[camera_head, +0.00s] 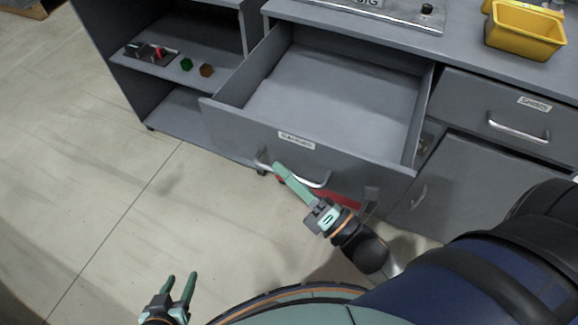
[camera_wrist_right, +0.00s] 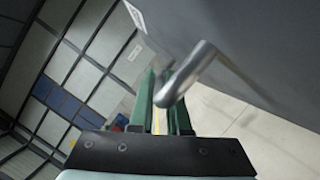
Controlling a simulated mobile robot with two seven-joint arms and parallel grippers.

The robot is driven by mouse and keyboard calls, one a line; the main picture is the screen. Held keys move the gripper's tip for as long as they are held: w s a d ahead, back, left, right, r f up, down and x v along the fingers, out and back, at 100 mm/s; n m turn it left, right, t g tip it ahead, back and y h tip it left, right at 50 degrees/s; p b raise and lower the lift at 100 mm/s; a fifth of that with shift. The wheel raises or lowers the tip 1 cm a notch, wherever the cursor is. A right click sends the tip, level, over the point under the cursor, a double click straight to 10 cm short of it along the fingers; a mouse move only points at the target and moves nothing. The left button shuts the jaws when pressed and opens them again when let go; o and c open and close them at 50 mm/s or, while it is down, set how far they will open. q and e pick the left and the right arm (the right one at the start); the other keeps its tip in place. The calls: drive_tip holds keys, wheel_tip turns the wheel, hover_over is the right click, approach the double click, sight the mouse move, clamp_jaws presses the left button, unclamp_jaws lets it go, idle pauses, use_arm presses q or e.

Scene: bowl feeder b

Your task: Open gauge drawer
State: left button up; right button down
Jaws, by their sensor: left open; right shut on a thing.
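The gauge drawer (camera_head: 232,124), grey with a white "GAUGES" label (camera_head: 296,141), is pulled well out of the cabinet in the head view, and its inside looks empty. Its silver bar handle (camera_head: 316,183) is on the front panel; it also shows in the right wrist view (camera_wrist_right: 187,72). My right gripper (camera_head: 279,168) is shut on the handle, its green fingers reaching it from below; they also show in the right wrist view (camera_wrist_right: 163,88). My left gripper (camera_head: 182,278) is open and empty over the floor at lower left, apart from the drawer.
A second drawer (camera_head: 475,115) with a handle is shut at right, above a cabinet door (camera_head: 465,190). A yellow bin (camera_head: 525,32) stands on the worktop. Small parts, including a green one (camera_head: 186,64), lie on the left shelf. Floor at left is clear.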

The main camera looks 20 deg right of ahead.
drive_tip(key=c, duration=0.9)
unclamp_jaws()
drive_tip(key=shift+s, duration=0.1)
drive_tip(key=v, duration=1.2)
drive_tip(key=shift+s+d+b, duration=0.1)
drive_tip(key=shift+s+b, duration=0.05)
drive_tip(key=shift+b, duration=0.2)
